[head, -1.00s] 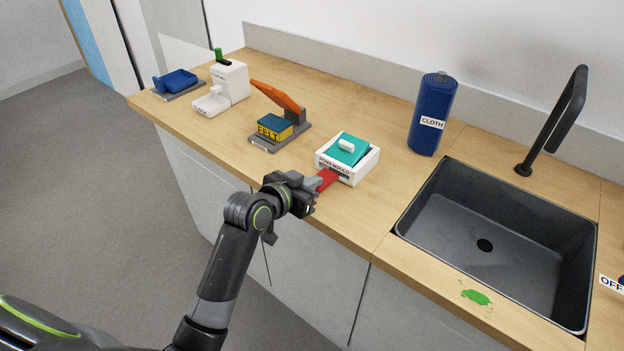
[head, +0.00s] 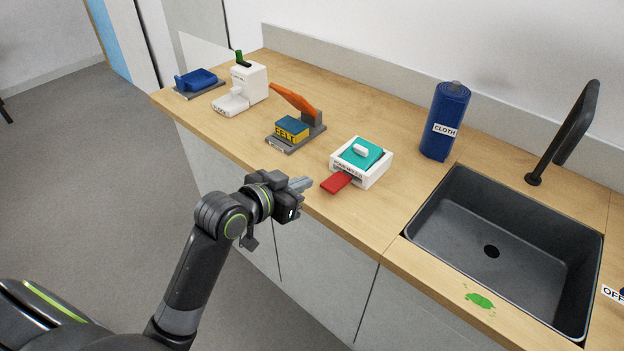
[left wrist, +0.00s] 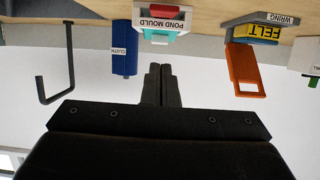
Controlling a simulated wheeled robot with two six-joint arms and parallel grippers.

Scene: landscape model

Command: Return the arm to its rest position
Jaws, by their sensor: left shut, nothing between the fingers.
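My left gripper (head: 301,185) is shut and empty at the counter's front edge, just left of the pond mould's red tab. Its shut fingers also show in the left wrist view (left wrist: 161,82). The pond mould (head: 371,174) is a white box with a teal block on top and a red tab (head: 336,183) sticking out at its front. The gripper is apart from the tab. My right gripper is not in view.
The wooden counter (head: 400,205) also holds an orange-levered felt station (head: 296,130), a white device (head: 245,86), a blue item (head: 198,79) and a blue cloth roll (head: 444,120). A dark sink (head: 470,235) and a black tap (head: 573,130) are at right. A green smear (head: 480,300) lies in front.

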